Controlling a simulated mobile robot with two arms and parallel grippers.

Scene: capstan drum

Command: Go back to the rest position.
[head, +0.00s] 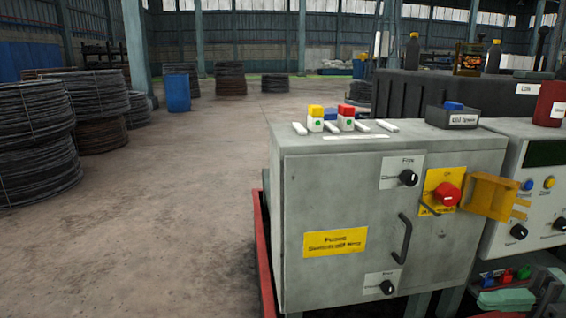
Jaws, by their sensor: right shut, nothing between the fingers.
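My right gripper (548,286) seems to be the dark shape at the bottom right corner, partly cut off by the picture edge. It is shut and empty, low beside the grey control cabinet (300,200). My left gripper is not in view. The cabinet has a red rotary switch (446,194) on a yellow plate, with a yellow flap (492,195) swung out at its right. Black knobs and a black handle (402,238) are on its front.
Red and yellow blocks stand on the cabinet top, beside a dark bin (453,117). A second panel (530,190) stands at right, with small coloured parts below it. Wire coils (30,150) and a blue barrel (178,93) stand at left. The floor (190,200) between is clear.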

